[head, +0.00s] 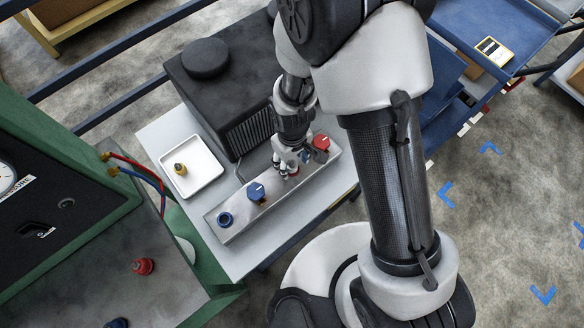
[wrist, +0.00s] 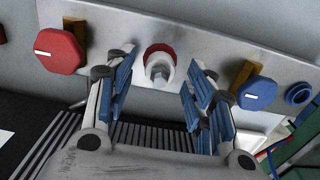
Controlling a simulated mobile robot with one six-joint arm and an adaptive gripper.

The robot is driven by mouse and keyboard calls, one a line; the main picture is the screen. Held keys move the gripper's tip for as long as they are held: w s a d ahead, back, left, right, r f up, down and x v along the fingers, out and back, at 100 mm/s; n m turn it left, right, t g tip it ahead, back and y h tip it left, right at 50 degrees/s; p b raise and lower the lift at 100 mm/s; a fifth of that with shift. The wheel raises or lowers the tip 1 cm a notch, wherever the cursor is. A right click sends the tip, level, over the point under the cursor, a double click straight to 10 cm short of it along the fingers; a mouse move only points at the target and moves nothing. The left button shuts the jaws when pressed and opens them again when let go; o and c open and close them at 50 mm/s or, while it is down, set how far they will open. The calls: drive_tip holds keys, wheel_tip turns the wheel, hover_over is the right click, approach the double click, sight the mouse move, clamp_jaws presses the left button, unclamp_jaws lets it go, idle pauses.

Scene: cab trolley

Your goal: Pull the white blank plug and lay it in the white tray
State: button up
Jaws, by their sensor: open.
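The white blank plug (wrist: 159,67) sits in a red-ringed port on the metal manifold (wrist: 215,50), between a red octagonal handle (wrist: 60,51) and a blue one (wrist: 257,93). My gripper (wrist: 162,84) is open, with one finger on each side of the plug in the wrist view; I cannot tell whether they touch it. In the head view my gripper (head: 287,172) is down at the manifold and mostly hides the plug. The white tray (head: 207,159) lies on the table left of the manifold. A small brass and black fitting (head: 181,169) is in it.
A large black ribbed unit (head: 222,92) stands behind the manifold and tray. A blue-ringed port (head: 225,219) is at the manifold's near left end. A green cabinet with red and blue hoses (head: 143,172) borders the left. Part of the tray's floor is clear.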

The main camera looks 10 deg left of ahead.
sight(292, 162)
drive_tip(key=shift+f+b, duration=0.4)
drive_tip(key=shift+f, duration=0.5)
drive_tip(key=shift+c, duration=0.4)
clamp_jaws()
idle(0.7)
drive_tip(key=shift+r, duration=0.2)
drive_tip(key=shift+r+p, duration=2.15)
drive_tip(key=shift+r, duration=0.7)
